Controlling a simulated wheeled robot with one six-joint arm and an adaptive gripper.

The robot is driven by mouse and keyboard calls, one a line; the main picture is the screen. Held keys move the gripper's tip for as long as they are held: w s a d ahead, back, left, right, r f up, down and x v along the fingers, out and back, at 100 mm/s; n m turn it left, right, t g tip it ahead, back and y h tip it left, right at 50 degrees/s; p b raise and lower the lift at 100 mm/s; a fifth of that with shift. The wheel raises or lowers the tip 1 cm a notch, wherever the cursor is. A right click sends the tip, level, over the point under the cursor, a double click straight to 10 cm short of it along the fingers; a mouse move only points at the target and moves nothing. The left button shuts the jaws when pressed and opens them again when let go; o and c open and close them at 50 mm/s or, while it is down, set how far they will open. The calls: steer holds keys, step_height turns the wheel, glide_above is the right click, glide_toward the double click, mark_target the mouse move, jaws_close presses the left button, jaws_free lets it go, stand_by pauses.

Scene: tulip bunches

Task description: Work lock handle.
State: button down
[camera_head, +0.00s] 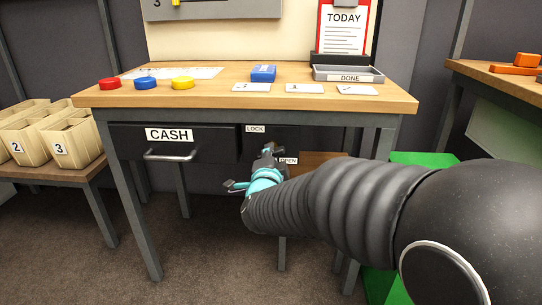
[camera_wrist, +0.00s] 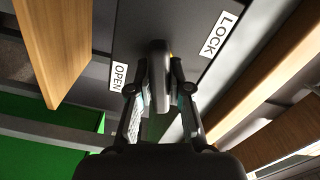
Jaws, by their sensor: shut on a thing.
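The lock handle (camera_wrist: 158,60) is a dark bar on the grey lock panel in the wrist view. My gripper (camera_wrist: 160,90) is shut on it, with one finger on each side. The LOCK label (camera_wrist: 220,35) is at the upper right of the handle and the OPEN label (camera_wrist: 119,76) is at its left. In the head view my gripper (camera_head: 268,153) is under the desk's front edge, between the LOCK label (camera_head: 256,128) and the OPEN label (camera_head: 289,161). My arm and gripper hide most of the handle there.
The CASH drawer (camera_head: 220,146), with a metal pull (camera_head: 169,155), is left of the lock panel and looks shut. The wooden desk top (camera_head: 220,90) is just above my gripper. A desk leg (camera_head: 133,205) stands at left. A green box (camera_head: 425,158) is at right.

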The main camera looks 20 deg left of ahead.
steer(key=n, duration=0.3)
steer(key=shift+n, duration=0.4)
steer(key=n+p, duration=0.1)
steer(key=n, duration=0.2)
steer(key=shift+n, duration=0.3)
steer(key=n+p, duration=0.1)
steer(key=n, duration=0.2)
steer(key=shift+p, duration=0.4)
steer(key=shift+n+p, duration=0.5)
steer(key=shift+n, duration=1.2)
steer(key=c, duration=1.1)
jaws_free()
